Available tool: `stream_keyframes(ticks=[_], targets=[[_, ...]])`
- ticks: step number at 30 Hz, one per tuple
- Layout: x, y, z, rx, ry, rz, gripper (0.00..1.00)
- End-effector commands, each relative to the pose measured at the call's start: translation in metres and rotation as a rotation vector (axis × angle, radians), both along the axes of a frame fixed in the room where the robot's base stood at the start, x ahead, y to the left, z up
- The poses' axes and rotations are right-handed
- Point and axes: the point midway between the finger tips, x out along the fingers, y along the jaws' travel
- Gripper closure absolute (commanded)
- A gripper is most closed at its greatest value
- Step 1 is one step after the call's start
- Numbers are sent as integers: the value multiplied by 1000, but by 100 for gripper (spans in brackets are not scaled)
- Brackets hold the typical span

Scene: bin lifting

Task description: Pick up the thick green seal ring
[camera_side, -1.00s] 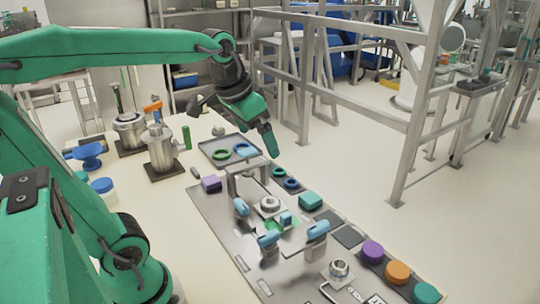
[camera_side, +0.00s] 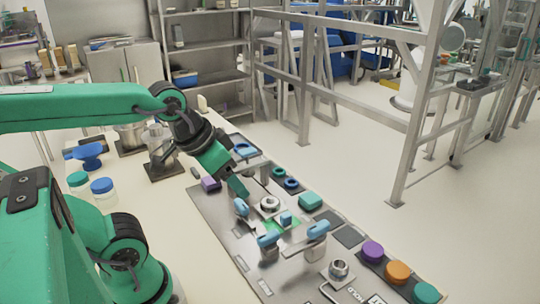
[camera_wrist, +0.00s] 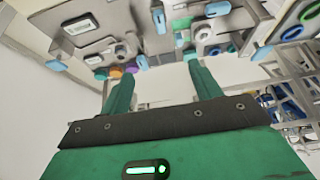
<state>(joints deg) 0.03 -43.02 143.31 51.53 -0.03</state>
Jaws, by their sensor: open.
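In the wrist view a green ring (camera_wrist: 310,11) lies in the grey tray at the top right, partly cut by the frame edge, beside a blue ring (camera_wrist: 292,33). In the side view that green ring is hidden behind my arm. A smaller dark green ring (camera_side: 279,172) lies on the dark strip beside the metal plate, near another blue ring (camera_side: 291,183). I cannot tell ring thickness clearly. My gripper (camera_side: 239,189) is above the plate's far part, in front of the tray. It is open and empty, and its fingers (camera_wrist: 160,68) show apart in the wrist view.
Light-blue clamps (camera_side: 268,239), a metal arch and a round silver fitting (camera_side: 269,204) stand on the plate (camera_side: 228,228). A purple block (camera_side: 210,183) is at its far left. Purple, orange and teal pieces line the right side. Metal canisters stand behind my arm.

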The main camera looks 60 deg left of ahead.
Motion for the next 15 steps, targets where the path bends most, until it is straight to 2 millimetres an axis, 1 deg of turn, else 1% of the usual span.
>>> stream_keyframes(ticks=[8,11,15], targets=[[2,1,1,-1,2,5,37],[6,3,4,-4,8,18,37],[19,8,12,-12,26,54,37]])
